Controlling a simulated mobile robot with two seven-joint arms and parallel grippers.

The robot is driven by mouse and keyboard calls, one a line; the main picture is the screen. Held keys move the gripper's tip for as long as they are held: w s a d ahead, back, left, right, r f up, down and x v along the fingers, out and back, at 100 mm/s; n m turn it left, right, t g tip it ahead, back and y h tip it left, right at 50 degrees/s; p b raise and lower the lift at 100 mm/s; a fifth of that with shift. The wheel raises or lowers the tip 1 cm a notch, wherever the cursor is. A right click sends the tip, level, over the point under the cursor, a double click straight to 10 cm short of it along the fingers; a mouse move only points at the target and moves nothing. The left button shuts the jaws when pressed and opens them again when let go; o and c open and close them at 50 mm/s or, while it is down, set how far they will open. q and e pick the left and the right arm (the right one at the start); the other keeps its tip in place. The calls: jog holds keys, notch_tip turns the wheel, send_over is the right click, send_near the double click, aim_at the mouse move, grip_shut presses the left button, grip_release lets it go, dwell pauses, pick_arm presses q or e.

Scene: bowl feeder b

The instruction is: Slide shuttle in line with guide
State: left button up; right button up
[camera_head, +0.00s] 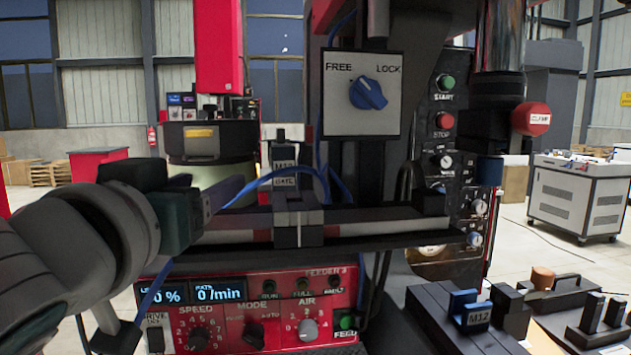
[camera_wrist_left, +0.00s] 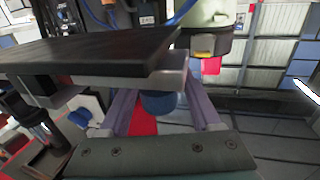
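A horizontal dark rail (camera_head: 375,222) with light sections crosses the middle of the head view. A grey block (camera_head: 298,222) sits around its middle, below a block labelled GATE (camera_head: 285,178). I cannot tell for certain which part is the shuttle and which the guide. My left gripper (camera_head: 232,192) reaches in from the left at the rail's left end. In the left wrist view its two fingers (camera_wrist_left: 158,112) are apart. A blue round knob (camera_wrist_left: 158,103) shows between them, beneath a dark slab (camera_wrist_left: 85,55); no finger clearly touches it. My right gripper is not in view.
A FREE/LOCK panel with a blue knob (camera_head: 368,93) stands above the rail. A red control box (camera_head: 255,305) lies below it. Loose blocks, one marked M12 (camera_head: 470,312), stand at lower right. Blue cables (camera_head: 285,172) loop near the gripper.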

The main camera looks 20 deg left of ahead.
pick_arm(q)
jog(key=v, duration=0.1)
jog(key=b+v, duration=0.1)
jog(key=v, duration=0.2)
jog(key=shift+s+d+f+b, duration=0.1)
jog(key=shift+s+f+b, duration=0.15)
jog(key=shift+s+b, duration=0.15)
jog(key=p+v, duration=0.1)
jog(key=v, duration=0.1)
jog(key=p+v, duration=0.2)
jog(key=v, duration=0.1)
jog(key=shift+s+r, duration=0.1)
jog(key=shift+r, duration=0.15)
